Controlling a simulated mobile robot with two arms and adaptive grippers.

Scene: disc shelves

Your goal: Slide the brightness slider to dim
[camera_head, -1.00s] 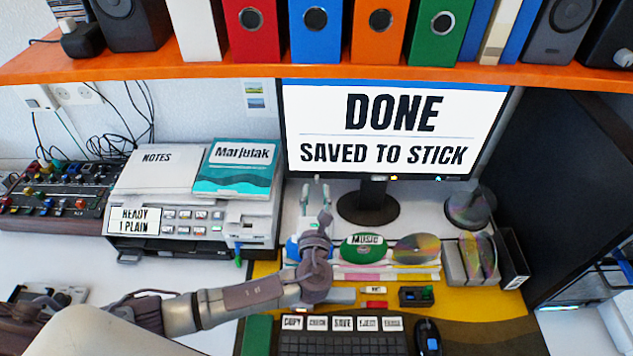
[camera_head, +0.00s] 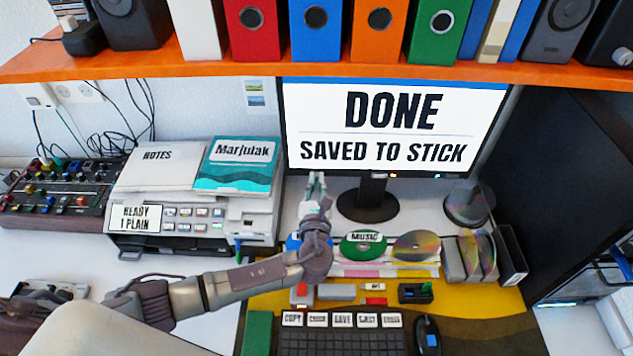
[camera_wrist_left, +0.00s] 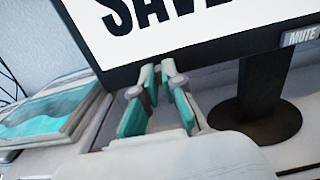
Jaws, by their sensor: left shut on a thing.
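The monitor (camera_head: 400,110) reads "DONE SAVED TO STICK". My left gripper (camera_head: 316,180) reaches up to the left part of its lower edge. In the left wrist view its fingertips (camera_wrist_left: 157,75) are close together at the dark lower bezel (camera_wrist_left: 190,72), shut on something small. Its teal pads stand apart farther back. The fingers hide what they hold, which I take to be the brightness slider's knob; no dim or bright marking can be read. A "MUTE" label (camera_wrist_left: 302,38) sits farther right on the bezel. My right gripper is not in view.
The monitor stand (camera_head: 368,205) is right of my left gripper. A green disc (camera_head: 363,246) and another disc (camera_head: 416,246) lie below it. The keyboard (camera_head: 340,340) is in front, the printer (camera_head: 250,225) to the left. An orange shelf (camera_head: 300,74) runs above.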

